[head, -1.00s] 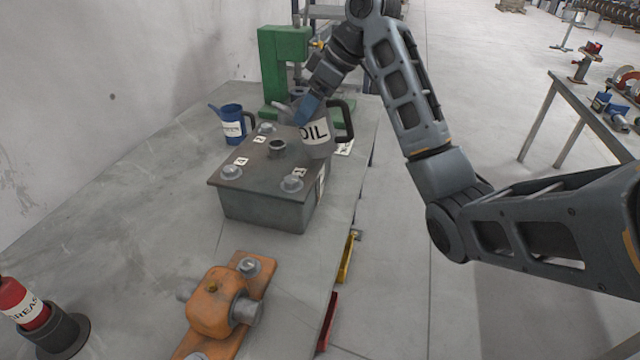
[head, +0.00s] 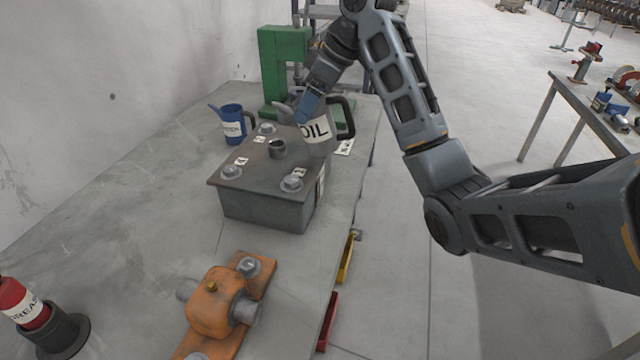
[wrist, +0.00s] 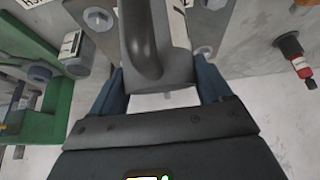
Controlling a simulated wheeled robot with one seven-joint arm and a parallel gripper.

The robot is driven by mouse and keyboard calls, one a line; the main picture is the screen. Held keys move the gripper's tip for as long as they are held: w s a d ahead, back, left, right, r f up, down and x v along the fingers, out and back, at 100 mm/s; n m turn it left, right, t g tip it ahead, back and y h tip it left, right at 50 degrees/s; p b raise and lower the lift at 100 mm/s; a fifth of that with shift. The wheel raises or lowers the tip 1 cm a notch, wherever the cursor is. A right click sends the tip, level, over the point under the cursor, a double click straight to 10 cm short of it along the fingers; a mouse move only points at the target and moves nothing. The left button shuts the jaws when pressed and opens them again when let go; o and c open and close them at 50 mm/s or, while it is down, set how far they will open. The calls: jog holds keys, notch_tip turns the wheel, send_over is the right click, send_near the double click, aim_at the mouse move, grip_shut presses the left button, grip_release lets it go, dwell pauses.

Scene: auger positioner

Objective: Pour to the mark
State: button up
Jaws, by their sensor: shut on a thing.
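A grey can labelled OIL (head: 318,138), with a dark handle and a spout at its upper left, is beside and partly over the right rear of a grey box (head: 262,208). My gripper (head: 304,112) is shut on the oil can. In the wrist view, the gripper's blue fingers (wrist: 160,92) flank the can's body, and the dark handle (wrist: 142,45) faces the camera. The can looks near upright. The oil level and any mark are not visible.
A blue jug labelled as water or similar (head: 231,125) stands behind the box. A green press (head: 284,65) is at the back. An orange block (head: 212,300) and a red grease tube (head: 22,300) are in front. Bench space left of the box is free.

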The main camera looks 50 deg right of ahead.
jog(key=shift+r, duration=0.1)
jog(key=shift+r+g, duration=0.2)
jog(key=shift+g, duration=0.1)
jog(key=shift+w+r, duration=0.1)
jog(key=shift+r, duration=0.1)
dwell(1.2)
jog(key=shift+r+g+h, duration=0.15)
jog(key=shift+g+h, duration=0.25)
jog(key=shift+g, duration=0.1)
jog(key=shift+w+r, duration=0.1)
jog(key=shift+r, duration=0.15)
jog(key=shift+g, duration=0.3)
jog(key=shift+w+a+r+g, duration=0.1)
jog(key=shift+w+r+g, duration=0.05)
jog(key=shift+r+g, duration=0.15)
dwell(1.0)
